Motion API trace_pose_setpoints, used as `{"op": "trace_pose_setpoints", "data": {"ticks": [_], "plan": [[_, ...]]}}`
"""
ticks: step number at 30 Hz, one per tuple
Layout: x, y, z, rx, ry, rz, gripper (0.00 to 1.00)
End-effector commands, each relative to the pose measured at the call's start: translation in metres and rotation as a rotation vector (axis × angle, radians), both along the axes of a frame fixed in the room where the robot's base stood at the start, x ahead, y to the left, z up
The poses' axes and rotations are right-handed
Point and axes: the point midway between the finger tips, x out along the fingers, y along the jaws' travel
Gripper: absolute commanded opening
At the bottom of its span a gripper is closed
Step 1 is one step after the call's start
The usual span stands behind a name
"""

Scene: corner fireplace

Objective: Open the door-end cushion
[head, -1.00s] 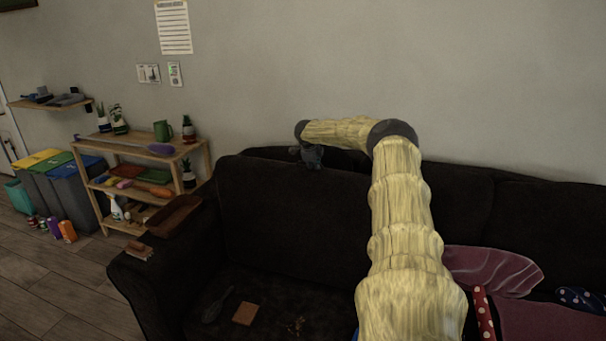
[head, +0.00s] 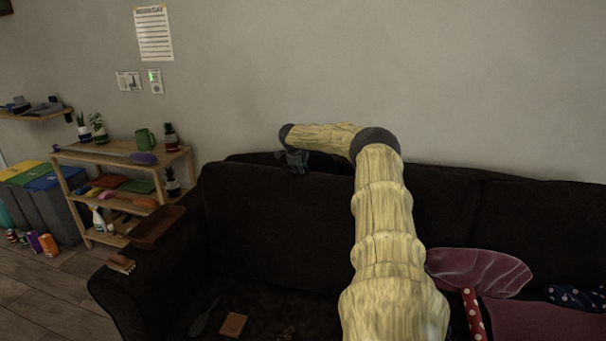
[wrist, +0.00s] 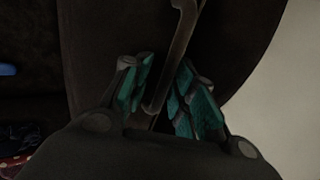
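The door-end cushion (head: 270,220) is the dark brown back cushion at the sofa's left end, on the side toward the door. It stands upright, with a narrow dark gap behind its top edge. My gripper (head: 293,160) is at the top edge of this cushion. In the wrist view, my gripper's teal-padded fingers (wrist: 165,75) are apart, one on each side of a thin dark bar or strap (wrist: 172,65) that runs over the dark cushion. I see no clear contact on both sides.
A brown tray (head: 156,226) and a brush (head: 121,264) lie on the left armrest. A brown square (head: 233,325) lies on the seat. A wooden shelf (head: 120,160) with plants and bins (head: 45,195) stand to the left. Pink fabric (head: 480,272) is at right.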

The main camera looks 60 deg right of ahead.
Motion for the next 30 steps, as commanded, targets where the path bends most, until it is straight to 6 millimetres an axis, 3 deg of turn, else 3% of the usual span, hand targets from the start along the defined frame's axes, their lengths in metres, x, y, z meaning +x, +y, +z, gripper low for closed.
{"op": "trace_pose_setpoints", "data": {"ticks": [10,22,30], "plan": [[-0.009,0.003,-0.014,-0.002,0.028,-0.002,0.32],[-0.002,0.002,-0.002,0.002,0.004,-0.001,0.32],[-0.006,0.013,0.002,-0.004,0.026,0.000,0.32]]}}
